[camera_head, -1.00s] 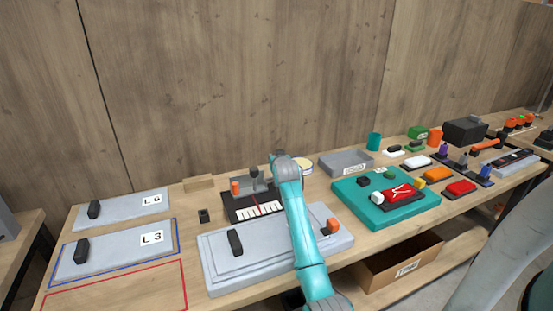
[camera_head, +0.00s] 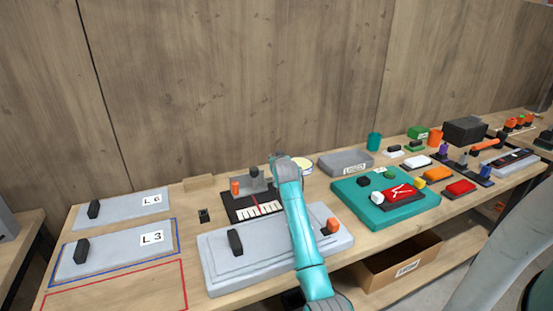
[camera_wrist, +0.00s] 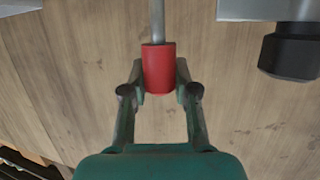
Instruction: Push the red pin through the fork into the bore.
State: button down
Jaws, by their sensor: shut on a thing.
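The red pin (camera_wrist: 158,68) shows in the wrist view as a red grip with a thin grey metal shaft running up out of the frame. My gripper (camera_wrist: 160,88) is shut on the red grip, with one finger at each side. The shaft's tip is out of view. Grey pieces show at the top left (camera_wrist: 18,5) and top right (camera_wrist: 265,9) of the wrist view, apart from the shaft; I cannot tell whether they belong to the fork. In the head view my arm hides the gripper and pin. The bore cannot be made out in either view.
A black knob (camera_wrist: 290,52) sits below the right grey piece. In the head view, a grey plate (camera_head: 220,272) lies under my arm, and a scale board (camera_head: 238,202) stands behind it. A teal tray (camera_head: 360,207) is to the right, and labelled plates (camera_head: 85,262) are at left.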

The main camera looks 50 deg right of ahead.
jog(key=shift+f, duration=1.3)
jog(key=shift+f, duration=0.3)
jog(key=shift+s+a+f, duration=0.1)
jog(key=shift+s+f, duration=0.05)
jog(key=shift+f, duration=1)
jog(key=shift+r, duration=0.75)
jog(key=shift+w+r, duration=0.3)
jog(key=shift+r, duration=0.05)
dwell(1.6)
